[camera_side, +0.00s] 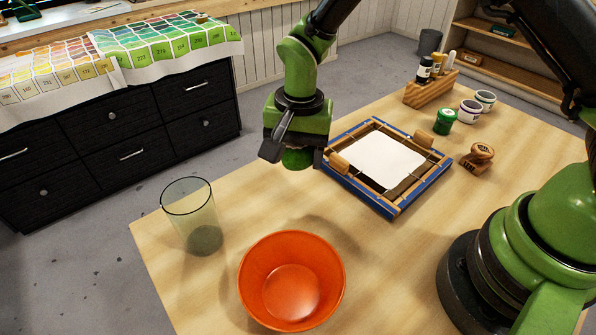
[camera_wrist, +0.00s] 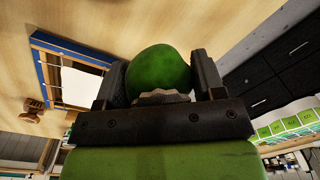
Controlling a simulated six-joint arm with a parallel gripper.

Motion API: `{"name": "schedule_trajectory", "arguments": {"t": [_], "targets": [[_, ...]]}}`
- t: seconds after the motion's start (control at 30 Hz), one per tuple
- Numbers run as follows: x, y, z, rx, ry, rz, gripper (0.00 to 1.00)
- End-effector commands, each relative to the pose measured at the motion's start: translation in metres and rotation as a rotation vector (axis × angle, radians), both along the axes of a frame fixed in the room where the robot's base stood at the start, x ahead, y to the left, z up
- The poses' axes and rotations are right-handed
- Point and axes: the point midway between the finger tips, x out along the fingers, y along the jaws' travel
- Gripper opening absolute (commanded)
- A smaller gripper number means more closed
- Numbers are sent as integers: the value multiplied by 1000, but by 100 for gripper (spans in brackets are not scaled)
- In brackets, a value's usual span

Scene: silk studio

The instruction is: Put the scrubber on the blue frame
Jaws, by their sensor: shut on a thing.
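My gripper (camera_side: 291,150) is shut on a round green thing, which I take to be the scrubber (camera_side: 297,159). It is held in the air above the table, to the left of the blue frame. In the wrist view the scrubber (camera_wrist: 160,70) sits between the two dark fingers, with a pale rough part at its base. The blue frame (camera_side: 400,209) lies flat on the table, with wooden bars and a white sheet inside it. It also shows at the left of the wrist view (camera_wrist: 42,62).
An orange bowl (camera_side: 291,281) and a clear tumbler (camera_side: 190,215) stand at the table's front left. A green jar (camera_side: 444,121), a wooden stamp (camera_side: 477,158), two white-and-dark pots (camera_side: 470,111) and a wooden bottle rack (camera_side: 430,90) stand behind and right of the frame.

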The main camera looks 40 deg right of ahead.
Motion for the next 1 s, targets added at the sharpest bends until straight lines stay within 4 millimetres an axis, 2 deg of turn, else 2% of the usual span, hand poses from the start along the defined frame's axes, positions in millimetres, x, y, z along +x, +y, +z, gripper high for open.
{"name": "schedule_trajectory", "arguments": {"t": [0.03, 0.17, 0.27, 0.37, 0.47, 0.6, 0.7, 0.87, 1.0], "targets": [[1, 0, 7, 1, -3, 0, 41], [0, -2, 16, -1, -1, -1, 41], [2, -17, 20, -1, -1, -18, 41], [3, -50, 23, -3, 2, -48, 41], [-1, -92, 28, -3, 2, -86, 41], [-15, -147, 34, -5, 6, -132, 41], [-26, -175, 37, -6, 6, -155, 41], [-38, -197, 37, -6, 8, -174, 41], [-42, -201, 14, -5, 15, -175, 41]]}}
